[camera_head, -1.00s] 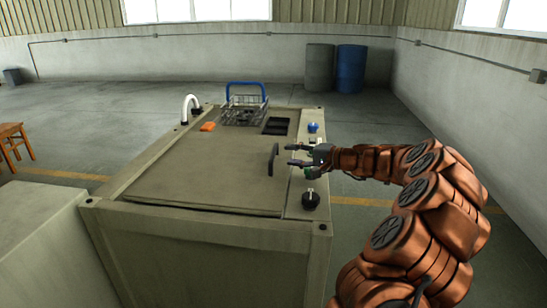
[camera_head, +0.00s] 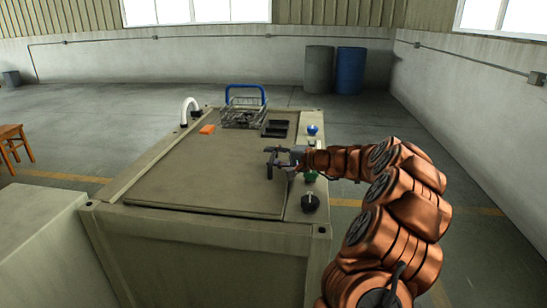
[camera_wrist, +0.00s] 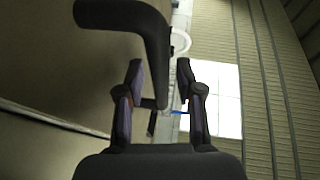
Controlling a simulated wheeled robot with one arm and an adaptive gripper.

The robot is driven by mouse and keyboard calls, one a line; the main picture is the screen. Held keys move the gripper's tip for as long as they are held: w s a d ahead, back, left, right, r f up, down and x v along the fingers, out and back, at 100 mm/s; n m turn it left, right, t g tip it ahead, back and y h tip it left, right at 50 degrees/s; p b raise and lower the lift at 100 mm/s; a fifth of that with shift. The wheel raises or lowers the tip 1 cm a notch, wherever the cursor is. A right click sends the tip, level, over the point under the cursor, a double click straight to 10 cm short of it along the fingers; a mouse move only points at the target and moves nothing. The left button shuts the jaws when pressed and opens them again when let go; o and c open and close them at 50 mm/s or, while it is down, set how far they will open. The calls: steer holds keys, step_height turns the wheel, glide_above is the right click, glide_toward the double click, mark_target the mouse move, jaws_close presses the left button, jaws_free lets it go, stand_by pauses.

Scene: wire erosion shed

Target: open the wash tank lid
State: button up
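The wash tank lid (camera_head: 205,175) is a flat grey-green panel lying shut and level on the tank (camera_head: 215,236). Its dark handle (camera_head: 269,171) stands near the lid's right edge. My gripper (camera_head: 272,157) is at the handle, coming in from the right just above the lid. In the wrist view the fingers (camera_wrist: 160,82) are apart, with the bent black handle (camera_wrist: 122,14) reaching down between them from the upper left. The lid (camera_wrist: 50,70) fills the left of that view. I cannot tell whether either finger touches the handle.
A black knob (camera_head: 310,202) and a blue knob (camera_head: 312,129) stand on the right strip. Barrels (camera_head: 350,70) are far behind.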

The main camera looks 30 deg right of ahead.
jaws_close()
stand_by(0.3)
steer(key=shift+r, duration=0.15)
